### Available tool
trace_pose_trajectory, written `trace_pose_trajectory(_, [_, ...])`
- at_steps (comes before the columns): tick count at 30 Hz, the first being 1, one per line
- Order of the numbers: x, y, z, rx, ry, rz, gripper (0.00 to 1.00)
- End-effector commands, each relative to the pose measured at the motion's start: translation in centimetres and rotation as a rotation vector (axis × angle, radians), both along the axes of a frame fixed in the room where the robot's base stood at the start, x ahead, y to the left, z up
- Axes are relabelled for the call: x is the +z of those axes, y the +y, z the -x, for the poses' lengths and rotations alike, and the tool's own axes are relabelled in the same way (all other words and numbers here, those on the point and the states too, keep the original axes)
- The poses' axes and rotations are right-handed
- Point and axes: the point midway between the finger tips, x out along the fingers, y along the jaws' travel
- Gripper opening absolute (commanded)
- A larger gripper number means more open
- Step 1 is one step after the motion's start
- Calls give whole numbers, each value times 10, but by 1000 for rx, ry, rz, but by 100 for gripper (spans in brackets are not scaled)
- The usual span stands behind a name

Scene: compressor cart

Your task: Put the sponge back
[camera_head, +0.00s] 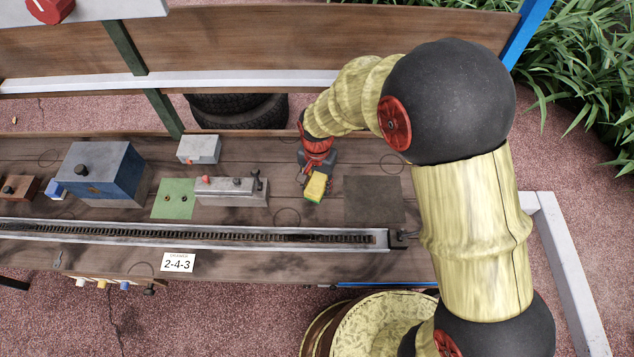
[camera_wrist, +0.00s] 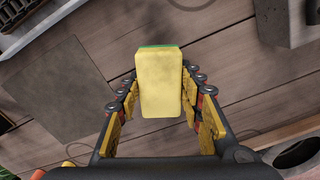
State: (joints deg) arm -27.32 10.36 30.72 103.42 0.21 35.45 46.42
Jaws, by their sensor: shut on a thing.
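The sponge (camera_head: 316,187) is a yellow block with a green layer on its far side. My gripper (camera_head: 318,178) is shut on it, over the wooden bench top left of a dark grey square patch (camera_head: 373,199). In the wrist view the sponge (camera_wrist: 160,85) stands out between the two fingers of my gripper (camera_wrist: 162,92), with its yellow face toward the camera. The grey patch (camera_wrist: 50,88) shows bare to the left there. I cannot tell exactly how high the sponge is above the boards.
A long chain rail (camera_head: 200,236) runs along the bench front. A white sign (camera_head: 178,263) reads 2-4-3.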

Motion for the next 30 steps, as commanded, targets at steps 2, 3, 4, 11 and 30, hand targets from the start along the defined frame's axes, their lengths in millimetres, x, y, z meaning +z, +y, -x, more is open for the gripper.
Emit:
trace_pose_trajectory(2, [0, 0, 0, 0, 0, 0, 17])
trace_pose_trajectory(3, [1, 0, 0, 0, 0, 0, 17])
trace_pose_trajectory(4, [1, 0, 0, 0, 0, 0, 17])
trace_pose_trajectory(11, [0, 0, 0, 0, 0, 0, 17])
trace_pose_trajectory(30, [-9, 0, 0, 0, 0, 0, 41])
